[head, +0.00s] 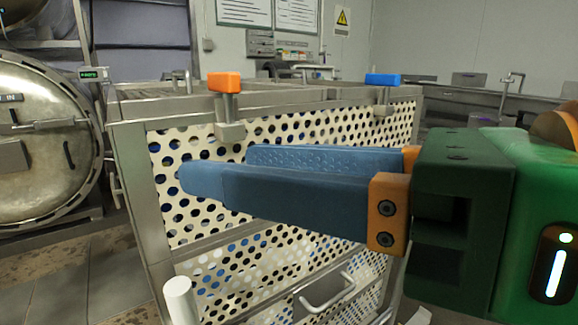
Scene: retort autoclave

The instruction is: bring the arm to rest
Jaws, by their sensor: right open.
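My right gripper (212,168) comes in from the right edge in the head view. It has a green body and two long blue fingers with orange mounts. The fingers are parted by a gap and nothing is between them. They point left in front of the perforated side of a metal cage cart (185,222) and hide part of it. I cannot tell whether they touch it. My left gripper does not show.
The cart's top rail carries an orange-topped latch (225,84) and a blue-topped latch (383,80). A round autoclave door (40,140) stands at the left. A steel counter (465,94) runs along the back right. Bare floor (60,275) shows at lower left.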

